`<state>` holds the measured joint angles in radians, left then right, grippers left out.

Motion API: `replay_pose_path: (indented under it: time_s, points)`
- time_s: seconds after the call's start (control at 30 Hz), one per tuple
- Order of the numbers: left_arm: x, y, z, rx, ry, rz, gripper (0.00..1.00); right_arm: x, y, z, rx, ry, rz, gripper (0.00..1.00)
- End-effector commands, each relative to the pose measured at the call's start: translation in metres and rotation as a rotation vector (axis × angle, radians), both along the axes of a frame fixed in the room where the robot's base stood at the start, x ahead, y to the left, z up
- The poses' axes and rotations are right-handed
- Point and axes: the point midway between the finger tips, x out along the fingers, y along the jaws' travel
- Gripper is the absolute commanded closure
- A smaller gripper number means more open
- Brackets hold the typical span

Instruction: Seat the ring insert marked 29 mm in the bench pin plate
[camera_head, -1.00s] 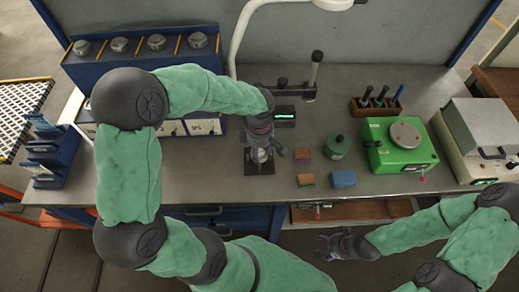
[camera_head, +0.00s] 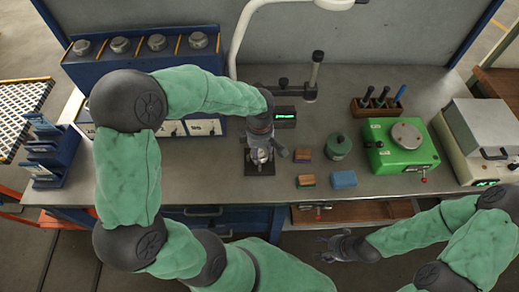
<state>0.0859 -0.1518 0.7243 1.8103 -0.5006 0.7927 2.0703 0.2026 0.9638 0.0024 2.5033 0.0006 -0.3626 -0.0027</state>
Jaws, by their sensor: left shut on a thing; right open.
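My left gripper (camera_head: 262,151) points down over the dark pin plate (camera_head: 259,170) on the bench. It is shut on a small shiny metal ring insert (camera_head: 260,157) right at the plate. I cannot tell whether the ring touches the plate or sits around its pin. The number on the ring is too small to read. Several more metal rings stand in the blue rack (camera_head: 139,44) at the back left. My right gripper (camera_head: 328,248) is open and empty, in front of the bench edge.
Small coloured blocks (camera_head: 342,179), a green canister (camera_head: 337,146) and a green device (camera_head: 400,145) stand right of the plate. A gauge stand (camera_head: 313,78) and a small display (camera_head: 285,117) are behind it. A wooden tool holder (camera_head: 377,108) stands farther back. Bench front is clear.

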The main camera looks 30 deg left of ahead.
Motion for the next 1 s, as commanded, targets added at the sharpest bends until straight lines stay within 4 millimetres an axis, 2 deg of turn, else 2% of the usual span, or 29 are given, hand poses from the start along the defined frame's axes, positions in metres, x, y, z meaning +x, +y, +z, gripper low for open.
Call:
replay_pose_path:
  time_s: [0.93, 0.97, 1.0]
  points:
    - [-0.003, -0.001, -0.022, 0.0, 0.011, -0.001, 0.99, 0.0, 0.0, -0.015, 0.0, 0.0, 0.0, 0.36]
    - [-0.003, -0.001, -0.022, 0.0, 0.011, -0.001, 0.35, 0.0, 0.0, -0.015, 0.0, 0.0, 0.0, 0.36]
    - [-0.004, -0.001, -0.022, -0.001, 0.012, 0.0, 0.3, 0.0, 0.0, -0.015, 0.0, 0.0, 0.0, 0.36]
